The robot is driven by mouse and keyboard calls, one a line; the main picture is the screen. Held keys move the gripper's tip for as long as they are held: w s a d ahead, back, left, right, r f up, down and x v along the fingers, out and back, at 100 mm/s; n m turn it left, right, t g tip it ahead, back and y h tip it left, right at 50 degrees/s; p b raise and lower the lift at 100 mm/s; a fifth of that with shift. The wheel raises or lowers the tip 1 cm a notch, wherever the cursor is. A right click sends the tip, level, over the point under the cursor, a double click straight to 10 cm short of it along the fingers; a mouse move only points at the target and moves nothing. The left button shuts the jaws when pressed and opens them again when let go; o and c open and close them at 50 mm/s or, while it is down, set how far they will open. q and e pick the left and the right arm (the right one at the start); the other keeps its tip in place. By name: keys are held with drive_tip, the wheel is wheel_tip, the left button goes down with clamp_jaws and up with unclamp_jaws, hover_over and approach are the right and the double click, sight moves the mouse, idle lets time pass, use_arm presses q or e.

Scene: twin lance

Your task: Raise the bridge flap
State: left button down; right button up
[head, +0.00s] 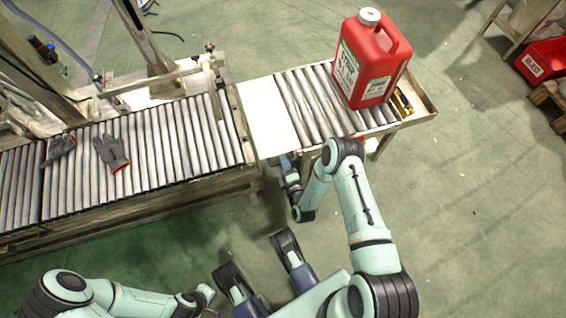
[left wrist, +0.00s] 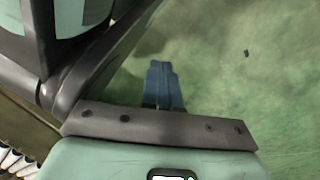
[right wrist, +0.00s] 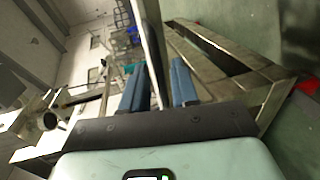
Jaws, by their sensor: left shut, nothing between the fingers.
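The bridge flap (head: 268,128) is a flat, pale plate lying level between the two roller conveyors in the head view. My right gripper (head: 286,163) is at its front edge. In the right wrist view, my right gripper's blue fingers (right wrist: 160,85) are apart, with the thin pale edge of the flap (right wrist: 151,40) running between them. I cannot tell whether either finger touches it. My left gripper (left wrist: 163,86) is shut and empty, above bare green floor in its wrist view, away from the flap.
A red canister (head: 372,62) stands on the right roller conveyor (head: 303,103). Two grey gloves (head: 111,151) lie on the left roller conveyor (head: 180,135). A red bin (head: 543,66) is at the far right. The floor in front of the conveyors is clear apart from my arms.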

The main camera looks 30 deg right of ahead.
use_arm(q)
drive_tip(key=shift+s+a+f, duration=0.1)
drive_tip(key=shift+s+f, duration=0.25)
drive_tip(key=shift+s, duration=0.2)
use_arm(e)
drive_tip(key=shift+w+d+f, duration=0.15)
drive_tip(key=shift+w, duration=0.55)
clamp_jaws()
use_arm(q)
drive_tip(key=shift+w+r, duration=0.1)
drive_tip(key=shift+w, duration=0.05)
